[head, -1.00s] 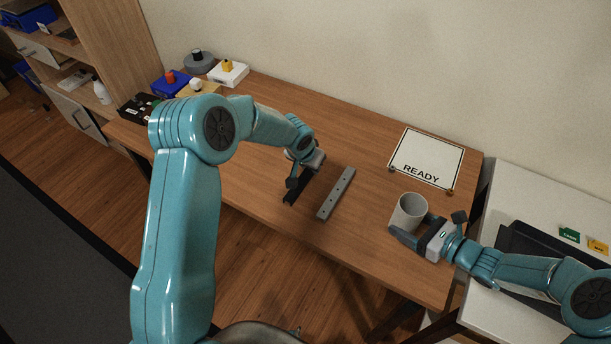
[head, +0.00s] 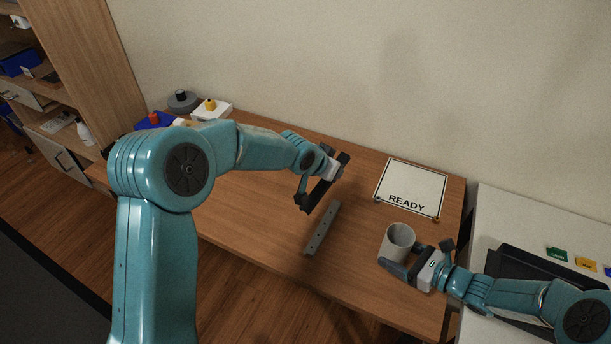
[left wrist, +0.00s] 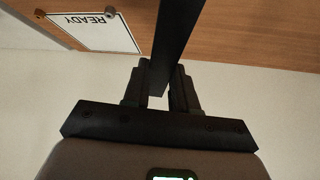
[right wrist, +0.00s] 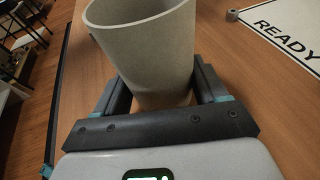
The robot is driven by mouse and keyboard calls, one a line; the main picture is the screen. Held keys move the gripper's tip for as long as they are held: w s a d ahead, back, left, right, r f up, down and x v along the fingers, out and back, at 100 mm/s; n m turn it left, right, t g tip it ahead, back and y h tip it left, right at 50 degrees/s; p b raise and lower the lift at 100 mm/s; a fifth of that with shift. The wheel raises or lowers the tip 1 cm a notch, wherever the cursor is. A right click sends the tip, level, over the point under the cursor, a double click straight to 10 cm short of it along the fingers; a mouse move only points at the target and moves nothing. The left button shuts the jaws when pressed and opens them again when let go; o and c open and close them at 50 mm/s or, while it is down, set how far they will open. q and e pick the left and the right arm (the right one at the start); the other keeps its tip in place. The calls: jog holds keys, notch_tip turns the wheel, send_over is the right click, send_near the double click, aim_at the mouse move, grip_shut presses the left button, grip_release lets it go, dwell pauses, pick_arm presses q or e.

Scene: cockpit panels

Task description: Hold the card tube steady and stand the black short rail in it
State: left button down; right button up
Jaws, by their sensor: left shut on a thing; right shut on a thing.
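The card tube (head: 397,240) is a pale grey, open-topped cylinder standing upright on the table at the right. My right gripper (head: 405,263) is shut on its lower part from the right; in the right wrist view the tube (right wrist: 145,45) stands between the fingers (right wrist: 160,95). The black short rail (head: 318,195) is held by my left gripper (head: 318,182) above the table, to the left of the tube and apart from it. In the left wrist view the rail (left wrist: 176,35) runs between the fingers (left wrist: 160,90). The tube's inside bottom is hidden.
A grey rail with holes (head: 322,228) lies on the table below the left gripper. A READY sign (head: 412,185) lies at the back right. Colored button boxes (head: 210,108) stand at the back left. A white side table (head: 510,215) adjoins at the right.

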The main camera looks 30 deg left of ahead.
jog(key=shift+a, duration=0.1)
pick_arm(q)
jog(key=s+d+r+m+t+h, duration=0.2)
jog(key=d+r+m+t+h, duration=0.35)
jog(key=d, duration=0.75)
jog(key=s+d+r+t+h, duration=0.2)
jog(key=s+d+r+h, duration=0.4)
jog(key=s+r+h, duration=0.4)
notch_tip(320, 180, down, 13)
jog(key=w+y, duration=0.1)
jog(key=shift+w+d+m, duration=0.15)
jog(key=shift+w+m, duration=0.2)
jog(key=shift+m, duration=0.1)
jog(key=shift+f, duration=0.15)
jog(key=c, duration=0.8)
grip_release()
jog(key=shift+y, duration=0.25)
